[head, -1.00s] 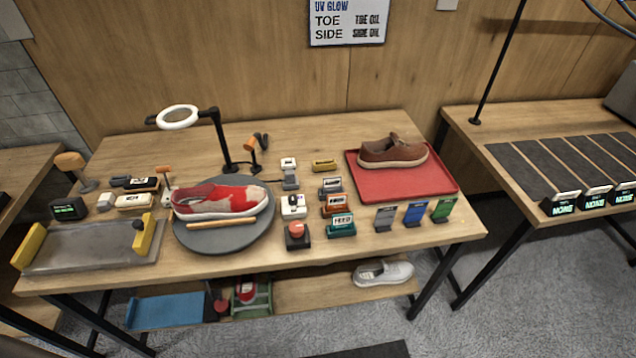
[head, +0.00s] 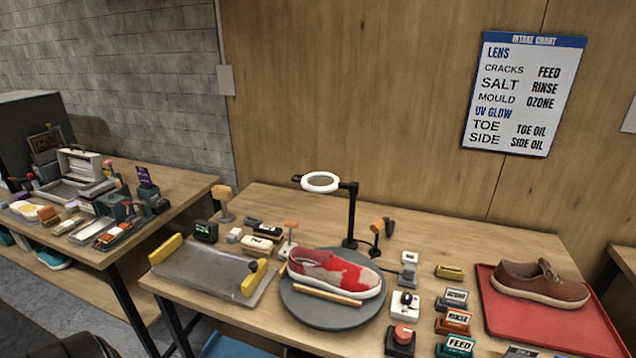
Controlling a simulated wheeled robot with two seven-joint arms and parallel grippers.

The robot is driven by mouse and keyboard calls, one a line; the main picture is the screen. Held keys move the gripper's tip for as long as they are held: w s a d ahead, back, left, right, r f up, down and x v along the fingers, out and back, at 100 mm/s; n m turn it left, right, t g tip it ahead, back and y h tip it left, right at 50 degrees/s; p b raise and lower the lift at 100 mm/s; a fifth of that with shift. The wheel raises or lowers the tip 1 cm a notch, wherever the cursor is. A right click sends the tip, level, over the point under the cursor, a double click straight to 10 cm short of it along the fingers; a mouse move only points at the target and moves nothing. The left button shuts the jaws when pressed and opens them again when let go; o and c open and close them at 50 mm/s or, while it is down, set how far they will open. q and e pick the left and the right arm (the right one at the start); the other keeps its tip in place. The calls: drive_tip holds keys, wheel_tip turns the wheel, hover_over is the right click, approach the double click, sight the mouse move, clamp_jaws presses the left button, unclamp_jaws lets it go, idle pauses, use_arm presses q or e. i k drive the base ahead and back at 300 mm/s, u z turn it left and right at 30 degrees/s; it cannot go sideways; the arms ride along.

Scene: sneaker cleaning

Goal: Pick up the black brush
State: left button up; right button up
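A small block-shaped brush with a black top and a pale label (head: 268,231) lies on the middle workbench, behind a similar cream-topped one (head: 257,245). It is the likeliest black brush, but it is too small to be sure. Both lie left of the round grey turntable (head: 345,318), which bears a red and grey sneaker (head: 345,272) and a wooden stick (head: 327,294). Neither of my grippers is in view.
A grey tray with yellow end blocks (head: 205,277) lies left of the turntable. A ring lamp (head: 320,182) stands behind it. Labelled blocks and a red tray (head: 550,318) with a brown shoe (head: 540,282) are at right. A cluttered second table (head: 190,190) stands left.

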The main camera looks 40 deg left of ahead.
sight(273, 233)
drive_tip(key=u, duration=1.5)
